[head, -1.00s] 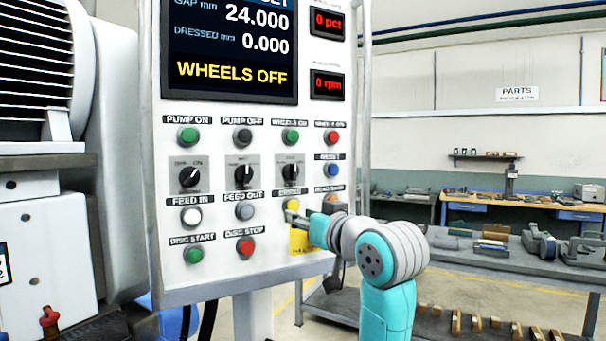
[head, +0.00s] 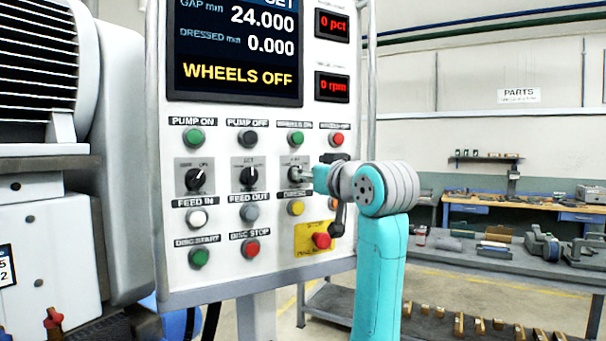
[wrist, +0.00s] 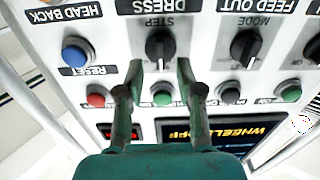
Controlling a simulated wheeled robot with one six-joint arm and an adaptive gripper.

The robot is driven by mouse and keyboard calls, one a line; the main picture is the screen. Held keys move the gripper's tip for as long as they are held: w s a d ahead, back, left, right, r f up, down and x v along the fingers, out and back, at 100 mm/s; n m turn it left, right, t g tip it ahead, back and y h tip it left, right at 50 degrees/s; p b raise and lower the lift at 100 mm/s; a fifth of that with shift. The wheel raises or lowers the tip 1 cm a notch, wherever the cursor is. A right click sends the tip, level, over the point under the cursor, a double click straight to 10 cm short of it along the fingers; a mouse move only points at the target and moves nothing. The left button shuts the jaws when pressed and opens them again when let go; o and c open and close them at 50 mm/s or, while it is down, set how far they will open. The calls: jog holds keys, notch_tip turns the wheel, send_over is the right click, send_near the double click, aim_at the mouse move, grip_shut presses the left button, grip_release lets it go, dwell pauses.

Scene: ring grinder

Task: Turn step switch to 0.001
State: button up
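The step switch is a black rotary knob (wrist: 160,45) on a grey plate, labelled STEP in the upside-down wrist view. In the head view, it is the right-hand switch (head: 295,174) of the row of three, partly hidden by my gripper. Its 0.001 marking is too small to read. My gripper (wrist: 159,64) is open, with one finger on either side of the line to the knob. The knob shows just beyond the fingertips, with a gap on both sides, and I see no contact. In the head view, my gripper (head: 308,176) reaches the knob from the right.
The mode switch (wrist: 245,47) is beside the step switch. The blue reset button (wrist: 76,53) and green button (wrist: 163,94) are close by. A yellow button (head: 295,208) and red mushroom button (head: 321,240) sit below. The display (head: 235,50) reads WHEELS OFF.

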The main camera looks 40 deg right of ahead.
jog(key=shift+x, duration=1.5)
grip_shut()
jog(key=shift+a, duration=0.1)
jog(key=shift+a+n, duration=0.1)
jog(key=shift+n, duration=4.8)
